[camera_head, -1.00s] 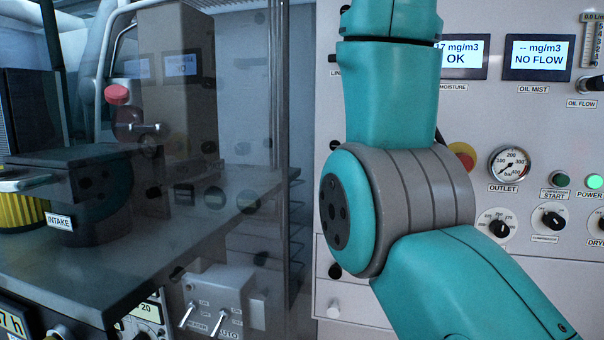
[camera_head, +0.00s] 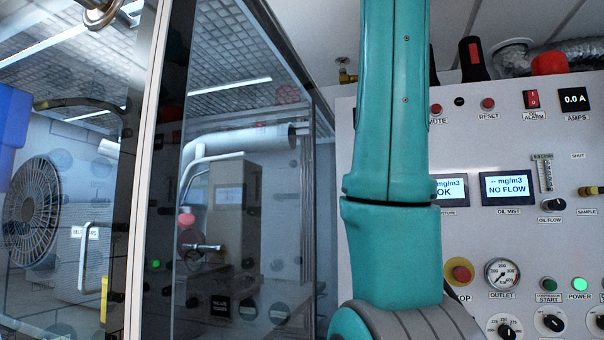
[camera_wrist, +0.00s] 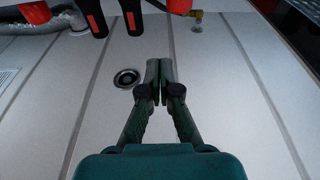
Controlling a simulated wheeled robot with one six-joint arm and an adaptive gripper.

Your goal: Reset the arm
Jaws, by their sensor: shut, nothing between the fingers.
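My arm rises through the middle of the head view, in front of the control panel (camera_head: 470,250). The arm's end lies outside that view. My gripper (camera_wrist: 160,68) shows in the wrist view with its two fingers together and nothing between them. Behind it is a pale panelled surface (camera_wrist: 215,90) with dark seams and a round fitting (camera_wrist: 126,78). The fingers appear apart from that surface, though the distance is hard to tell.
The panel carries displays, knobs, a gauge (camera_head: 502,273) and a red stop button (camera_head: 460,272), partly behind my arm. A glass-walled enclosure (camera_head: 240,110) stands to the left. Red-and-black handles (camera_wrist: 95,18) and a silver hose (camera_wrist: 40,22) show at the wrist view's upper left.

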